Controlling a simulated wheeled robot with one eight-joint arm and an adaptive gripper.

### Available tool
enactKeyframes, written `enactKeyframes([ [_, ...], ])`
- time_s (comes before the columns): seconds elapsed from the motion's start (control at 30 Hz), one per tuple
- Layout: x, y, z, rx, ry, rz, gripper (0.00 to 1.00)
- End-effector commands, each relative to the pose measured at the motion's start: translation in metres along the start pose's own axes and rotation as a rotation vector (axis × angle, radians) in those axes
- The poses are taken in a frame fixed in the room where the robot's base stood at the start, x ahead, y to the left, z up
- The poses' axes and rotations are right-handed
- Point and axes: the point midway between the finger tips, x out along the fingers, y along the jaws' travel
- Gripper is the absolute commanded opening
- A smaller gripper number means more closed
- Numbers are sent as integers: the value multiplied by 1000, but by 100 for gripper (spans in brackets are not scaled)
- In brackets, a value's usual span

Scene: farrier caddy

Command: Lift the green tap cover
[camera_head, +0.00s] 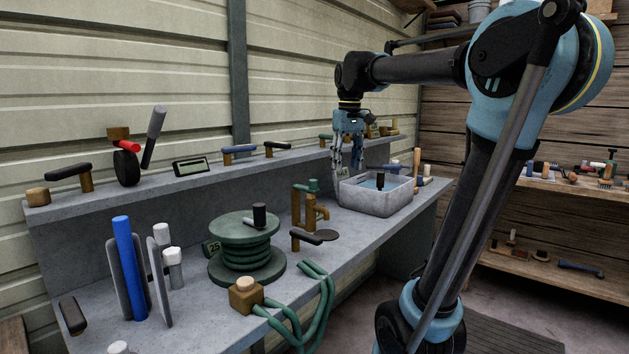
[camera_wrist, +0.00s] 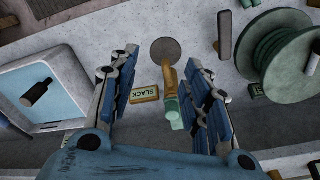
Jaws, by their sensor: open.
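The green tap cover (camera_head: 313,185) sits on top of the brass tap (camera_head: 310,213), which stands on the bench left of the stone basin. My gripper (camera_head: 347,168) is open and empty. In the head view it points down, to the right of the cover and higher than it. Its two fingers also frame the tap in the wrist view (camera_wrist: 162,68). The exact height gap is hard to tell.
The stone basin (camera_head: 369,201) with water and a dark-handled item stands right of the tap. A green hose reel (camera_head: 247,232) and a dark paddle-shaped piece (camera_head: 322,236) lie left and in front. A "SLACK" tag (camera_wrist: 145,93) lies beside the tap. A raised shelf (camera_head: 218,166) runs behind.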

Motion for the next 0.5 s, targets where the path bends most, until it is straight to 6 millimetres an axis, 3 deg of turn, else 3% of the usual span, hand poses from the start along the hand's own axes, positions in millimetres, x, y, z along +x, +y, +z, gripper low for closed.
enactKeyframes([
  [0.03,-14,-5,-19,-25,-6,-2,44],
  [0.2,-50,-22,-71,-103,-30,-10,44],
  [0.3,-65,-32,-97,-144,-42,-13,44],
  [0.5,-84,-48,-128,-196,-59,-17,44],
])
